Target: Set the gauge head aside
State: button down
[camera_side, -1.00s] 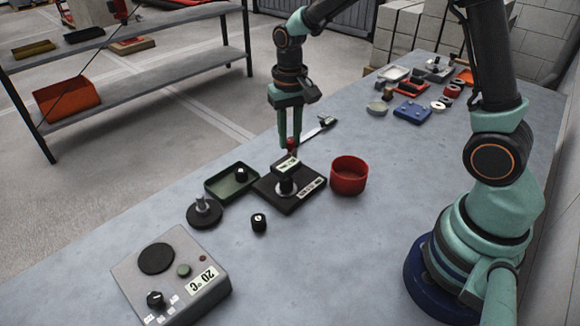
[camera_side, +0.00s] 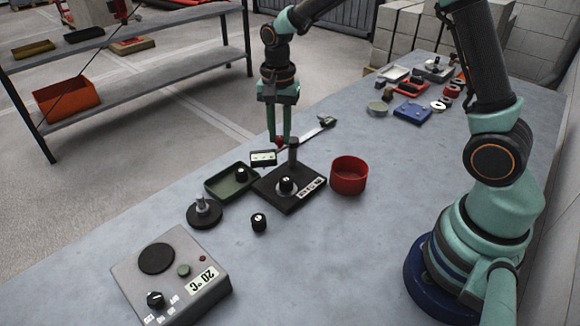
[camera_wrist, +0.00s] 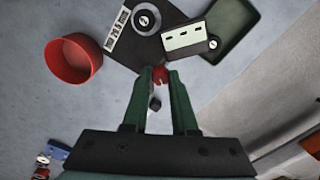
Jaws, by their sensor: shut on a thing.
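The gauge head (camera_side: 263,158) is a small block with a pale face and dark edges. My gripper (camera_side: 279,138) is shut on its red part, and the head sits to the left of the fingers. The wrist view shows the red part (camera_wrist: 160,75) between my fingertips and the pale face (camera_wrist: 186,38) beyond them. The head appears held up between the black stand base (camera_side: 295,200) and the green tray (camera_side: 216,185). The base carries a dark upright post (camera_side: 293,153) and a round knob (camera_side: 287,185). How high the head is I cannot tell.
A red cup (camera_side: 349,176) stands right of the base. A black round stand (camera_side: 204,212), a small black knob (camera_side: 259,222) and a grey control box (camera_side: 172,279) are nearer the front. A long tool (camera_side: 321,128) lies behind. Several small parts fill the far end.

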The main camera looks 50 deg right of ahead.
jog(key=shift+w+d+r+m, duration=0.15)
jog(key=shift+w+m, duration=0.3)
jog(key=shift+m, duration=0.95)
jog(key=shift+w+d+f+m, duration=0.1)
jog(key=shift+w+d+m, duration=0.3)
jog(key=shift+m, duration=1)
jog(key=shift+w+d+r+m, duration=0.1)
jog(key=shift+w+m, duration=0.45)
jog(key=shift+m, duration=0.85)
jog(key=c, duration=0.7)
grip_release()
notch_tip(320, 180, up, 12)
jog(key=s+r+n+t, duration=0.1)
jog(key=s+n+t, duration=0.4)
jog(key=s+n, duration=1.2)
jog(key=n, duration=0.3)
jog(key=shift+s+r+t, duration=0.2)
jog(key=shift+s+t, duration=0.1)
